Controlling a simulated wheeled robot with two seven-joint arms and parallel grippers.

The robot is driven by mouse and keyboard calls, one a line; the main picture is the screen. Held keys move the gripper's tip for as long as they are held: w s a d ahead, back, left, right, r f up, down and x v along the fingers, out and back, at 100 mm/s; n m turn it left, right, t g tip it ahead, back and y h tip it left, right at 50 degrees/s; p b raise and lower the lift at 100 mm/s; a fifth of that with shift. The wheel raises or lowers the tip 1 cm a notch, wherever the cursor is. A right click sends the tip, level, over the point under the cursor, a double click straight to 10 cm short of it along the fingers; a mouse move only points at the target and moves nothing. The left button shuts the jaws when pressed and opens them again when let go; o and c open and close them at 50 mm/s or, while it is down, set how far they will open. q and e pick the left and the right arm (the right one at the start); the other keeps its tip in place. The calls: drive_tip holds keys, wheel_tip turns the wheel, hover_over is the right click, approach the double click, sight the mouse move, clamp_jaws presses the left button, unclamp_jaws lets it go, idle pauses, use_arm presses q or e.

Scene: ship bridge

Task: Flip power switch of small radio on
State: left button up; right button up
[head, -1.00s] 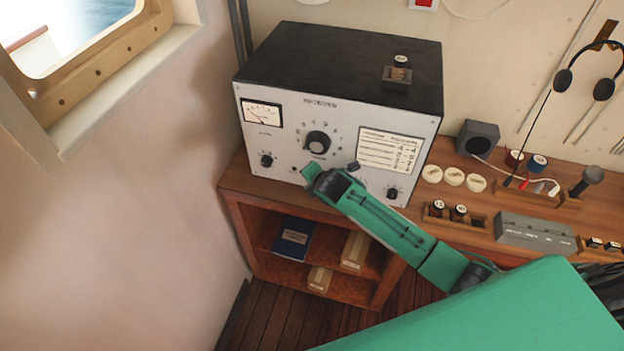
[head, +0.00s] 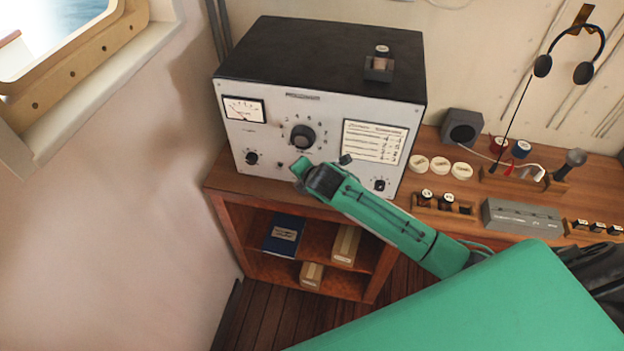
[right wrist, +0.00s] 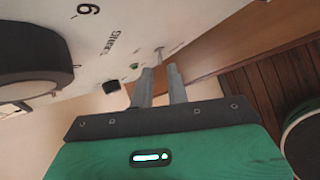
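The radio set (head: 265,130) has a black top and a pale front panel, with a meter, a large round knob (head: 303,137) and smaller controls. My right gripper (right wrist: 160,70) is close to the lower part of this panel. In the right wrist view its two grey fingers are slightly apart with nothing seen between them. A small metal switch lever (right wrist: 158,51) sticks out of the panel just beyond the fingertips, and I cannot tell whether they touch. A small black knob (right wrist: 111,87) is left of the fingers. In the head view my wrist hides the fingertips. My left gripper is not in view.
The radio stands on a wooden shelf unit (head: 225,190) with a book and boxes below. A wall is close on the left.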

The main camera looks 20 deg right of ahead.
drive_tip(key=b+v, duration=0.2)
drive_tip(key=v, duration=0.8)
drive_tip(key=shift+b, duration=0.4)
drive_tip(key=shift+s+r, duration=0.1)
drive_tip(key=shift+s, duration=0.05)
